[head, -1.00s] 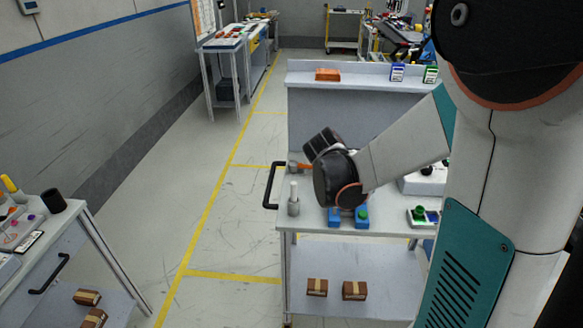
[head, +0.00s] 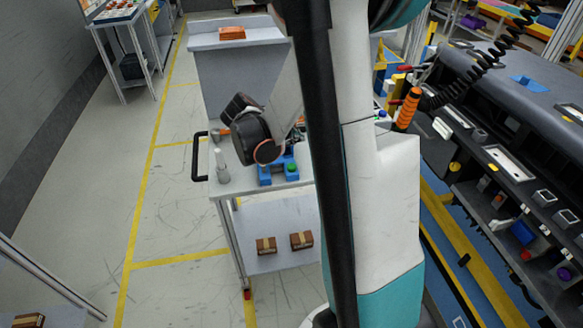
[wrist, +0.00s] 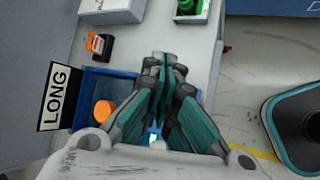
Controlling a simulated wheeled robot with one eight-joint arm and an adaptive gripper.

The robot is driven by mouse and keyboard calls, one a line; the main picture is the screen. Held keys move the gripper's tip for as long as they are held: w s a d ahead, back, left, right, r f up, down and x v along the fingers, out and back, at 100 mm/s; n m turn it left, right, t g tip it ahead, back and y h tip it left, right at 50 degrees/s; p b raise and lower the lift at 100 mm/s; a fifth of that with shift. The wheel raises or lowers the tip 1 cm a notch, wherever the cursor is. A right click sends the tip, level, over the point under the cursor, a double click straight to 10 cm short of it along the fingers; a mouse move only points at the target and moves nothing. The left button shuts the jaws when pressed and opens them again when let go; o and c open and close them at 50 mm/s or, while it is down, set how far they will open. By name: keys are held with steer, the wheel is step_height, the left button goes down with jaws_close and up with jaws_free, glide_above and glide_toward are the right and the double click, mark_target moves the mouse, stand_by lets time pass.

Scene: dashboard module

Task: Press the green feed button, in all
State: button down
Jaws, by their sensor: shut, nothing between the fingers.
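In the wrist view my gripper (wrist: 163,62) is shut and empty, its fingers together above a blue bin (wrist: 124,82). A small green patch (wrist: 152,138) shows between the gripper's links. In the head view a green round piece (head: 291,168) sits at blue bins (head: 265,178) on the bench. My arm hides the fingers and the bench to the right there.
A black-on-white "LONG" sign (wrist: 57,96) stands beside the blue bin, which holds an orange round piece (wrist: 104,110). A grey post (head: 221,160) stands on the bench's left side. A dashboard (head: 520,130) fills the right. Open floor (head: 180,215) lies left.

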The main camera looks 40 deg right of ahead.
mark_target(293, 168)
step_height(293, 168, down, 8)
steer(key=b, duration=0.5)
steer(key=shift+r, duration=0.2)
stand_by(1.0)
steer(key=shift+f+b, duration=0.4)
steer(key=shift+b, duration=0.15)
steer(key=shift+f+b, duration=0.45)
steer(key=shift+f, duration=0.05)
stand_by(0.5)
steer(key=shift+r, duration=0.1)
steer(key=shift+r+p, duration=0.7)
steer(key=shift+r, duration=0.2)
steer(key=shift+r+p, duration=1.8)
steer(key=shift+r, duration=0.7)
